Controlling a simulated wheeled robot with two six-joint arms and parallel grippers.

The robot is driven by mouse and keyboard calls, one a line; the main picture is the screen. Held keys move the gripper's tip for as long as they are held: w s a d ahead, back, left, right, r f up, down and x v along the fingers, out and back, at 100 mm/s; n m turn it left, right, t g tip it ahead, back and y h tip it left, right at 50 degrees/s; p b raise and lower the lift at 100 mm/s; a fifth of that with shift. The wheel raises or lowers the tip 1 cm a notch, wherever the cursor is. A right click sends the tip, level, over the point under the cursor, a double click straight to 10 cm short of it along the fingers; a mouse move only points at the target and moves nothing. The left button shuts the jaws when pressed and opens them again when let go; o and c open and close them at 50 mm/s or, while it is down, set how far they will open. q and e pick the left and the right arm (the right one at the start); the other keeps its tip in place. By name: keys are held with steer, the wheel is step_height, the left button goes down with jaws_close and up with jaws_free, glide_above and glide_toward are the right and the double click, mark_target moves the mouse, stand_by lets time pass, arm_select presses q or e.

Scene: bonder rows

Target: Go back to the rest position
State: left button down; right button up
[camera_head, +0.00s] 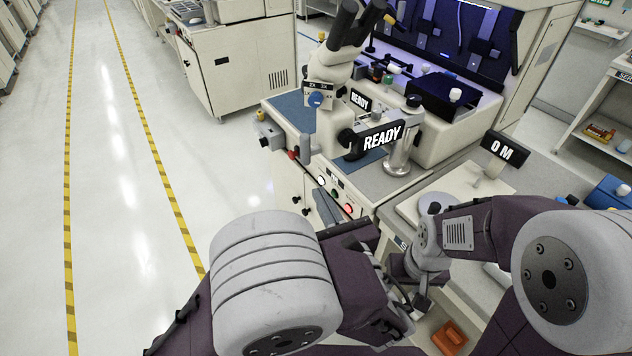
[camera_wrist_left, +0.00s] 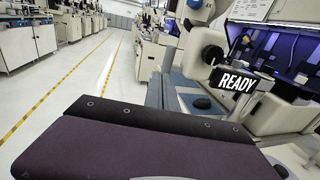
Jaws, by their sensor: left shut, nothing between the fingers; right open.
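My left gripper (camera_head: 396,312) is at the bottom middle of the head view, close to my folded left arm, partly hidden by dark parts and cables. It is shut and holds nothing. My right gripper (camera_head: 422,300) hangs just right of it, below the grey wrist joint of my right arm. It is open, and its fingertips are hard to make out. The two grippers are close together in front of the bonder bench. In the left wrist view a dark purple cover of my own fills the lower part, and no fingers show.
The bonder (camera_head: 440,130) with its microscope (camera_head: 335,60) and READY sign (camera_head: 381,138) stands ahead; the sign also shows in the left wrist view (camera_wrist_left: 237,82). A blue armrest (camera_head: 325,207) juts out near my left arm. An orange tray (camera_head: 449,338) lies below. Floor at left is clear.

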arm_select(q)
steer(key=a+r+n+g+y+p, duration=0.15)
steer(key=a+n+g+y, duration=0.25)
steer(key=a, duration=0.5)
steer(key=a+r+n+g+y+p, duration=0.1)
steer(key=a+r+n+g+y, duration=0.15)
steer(key=a, duration=0.65)
steer(key=s+a+f+n+g, duration=0.3)
steer(key=a+n+g, duration=0.1)
steer(key=a, duration=0.2)
steer(key=s+a+f+n+g, duration=0.2)
steer(key=s+a+n+g, duration=0.1)
steer(key=a+g, duration=0.25)
steer(key=s+f+n+g+h+p, duration=0.2)
steer(key=s+f+n+g+h, duration=0.2)
steer(key=s+f+n+h, duration=0.45)
steer(key=w+d+f+n+t+h, duration=0.2)
steer(key=d+n, duration=0.3)
steer(key=d, duration=0.1)
steer(key=w+d+f+n+t+h, duration=0.2)
steer(key=d+n+h, duration=0.1)
steer(key=d, duration=0.3)
steer(key=shift+w+f+n+t, duration=0.2)
steer(key=shift+w+n+t, duration=0.15)
steer(key=shift+n, duration=0.55)
arm_select(e)
steer(key=r, duration=0.4)
steer(key=shift+s+r, duration=0.1)
steer(key=shift+s, duration=0.15)
